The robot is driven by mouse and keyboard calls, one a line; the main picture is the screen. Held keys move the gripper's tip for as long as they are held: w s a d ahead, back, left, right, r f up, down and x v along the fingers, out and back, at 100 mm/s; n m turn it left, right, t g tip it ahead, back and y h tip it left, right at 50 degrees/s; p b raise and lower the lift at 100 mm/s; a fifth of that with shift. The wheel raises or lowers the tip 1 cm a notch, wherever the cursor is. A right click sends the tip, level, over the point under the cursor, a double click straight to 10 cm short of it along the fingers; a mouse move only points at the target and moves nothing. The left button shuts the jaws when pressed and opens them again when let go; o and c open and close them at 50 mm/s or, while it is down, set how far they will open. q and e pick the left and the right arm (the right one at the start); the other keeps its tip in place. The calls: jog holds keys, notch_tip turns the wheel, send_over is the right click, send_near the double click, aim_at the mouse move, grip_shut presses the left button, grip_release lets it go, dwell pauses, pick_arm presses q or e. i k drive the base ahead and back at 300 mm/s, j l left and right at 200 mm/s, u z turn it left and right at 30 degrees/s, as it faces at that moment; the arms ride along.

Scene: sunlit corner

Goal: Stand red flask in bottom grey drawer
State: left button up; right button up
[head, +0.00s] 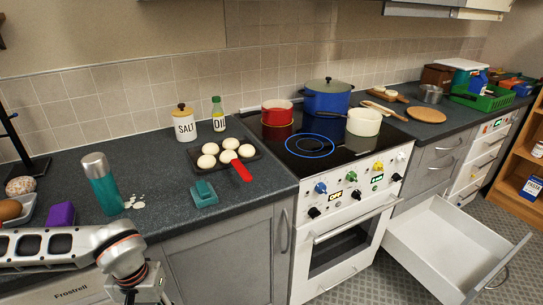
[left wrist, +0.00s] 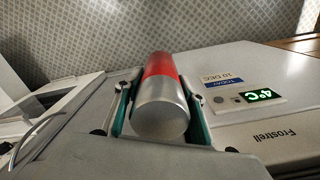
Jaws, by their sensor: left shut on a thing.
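The red flask (left wrist: 160,68), red with a silver end, lies between the two fingers of my left gripper (left wrist: 160,105) in the left wrist view. The fingers are shut on its sides. In the head view my left gripper (head: 140,288) is at the bottom left, low in front of the counter, partly cut off by the frame; the flask cannot be made out there. The bottom grey drawer (head: 438,250) is pulled out right of the stove in the head view; its visible inside is empty. My right gripper is not in view.
The stove (head: 345,225) stands between my left gripper and the open drawer. A teal bottle (head: 103,185), purple block (head: 61,214) and egg tray (head: 240,168) are on the counter. A Frostrell appliance (left wrist: 270,125) is close beside the gripper. Floor shows beyond the drawer.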

aim_at(441, 269)
jog(key=i+l+z, duration=0.1)
jog(key=l+z, duration=0.2)
jog(key=i+l+z, duration=0.25)
jog(key=l, duration=0.2)
jog(key=i+l+z, duration=0.15)
jog(key=l, duration=0.25)
jog(key=i+l+z, duration=0.15)
jog(key=l, duration=0.25)
jog(key=i+l, duration=0.3)
jog(key=l, duration=0.2)
jog(key=i+l, duration=0.3)
jog(key=l, duration=0.15)
jog(key=i+l, duration=0.35)
jog(key=l, duration=0.15)
jog(key=i+l+z, duration=0.1)
jog(key=i+l, duration=0.2)
jog(key=l, duration=0.2)
